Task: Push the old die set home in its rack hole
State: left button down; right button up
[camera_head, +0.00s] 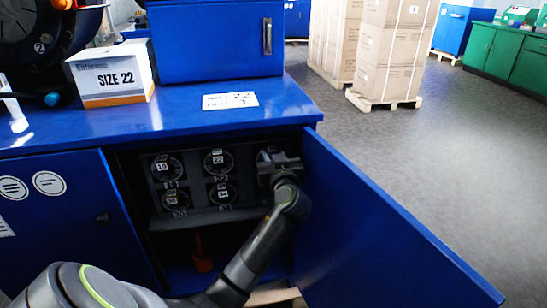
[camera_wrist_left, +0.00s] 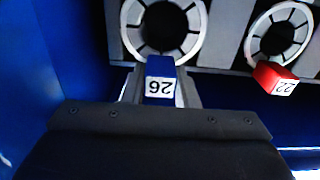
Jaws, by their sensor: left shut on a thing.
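The die rack (camera_head: 195,216) stands inside the open blue cabinet, with round die sets in its holes. My left gripper (camera_head: 276,168) is at the top right hole and covers most of it. In the left wrist view, my left gripper (camera_wrist_left: 160,88) is shut on the blue tab (camera_wrist_left: 160,68) of a die set marked 26. The ring of this die set (camera_wrist_left: 132,40) shows just beyond the tab at the rack hole. I cannot tell how deep it sits. A die set with a red tab marked 22 (camera_wrist_left: 276,78) sits in the neighbouring hole. My right gripper is not in view.
The open cabinet door (camera_head: 375,230) stands close to the right of my left arm. An orange-red object (camera_head: 202,255) stands below the rack.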

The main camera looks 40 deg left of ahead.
pick_arm(q)
jog(key=shift+w+a+r, duration=0.25)
jog(key=shift+w+a, duration=0.35)
jog(key=shift+a, duration=0.05)
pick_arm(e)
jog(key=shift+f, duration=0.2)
pick_arm(q)
jog(key=c, duration=1.1)
grip_release()
jog(key=shift+o, duration=0.3)
jog(key=shift+f, duration=0.45)
jog(key=shift+r, duration=0.2)
jog(key=v, duration=1.2)
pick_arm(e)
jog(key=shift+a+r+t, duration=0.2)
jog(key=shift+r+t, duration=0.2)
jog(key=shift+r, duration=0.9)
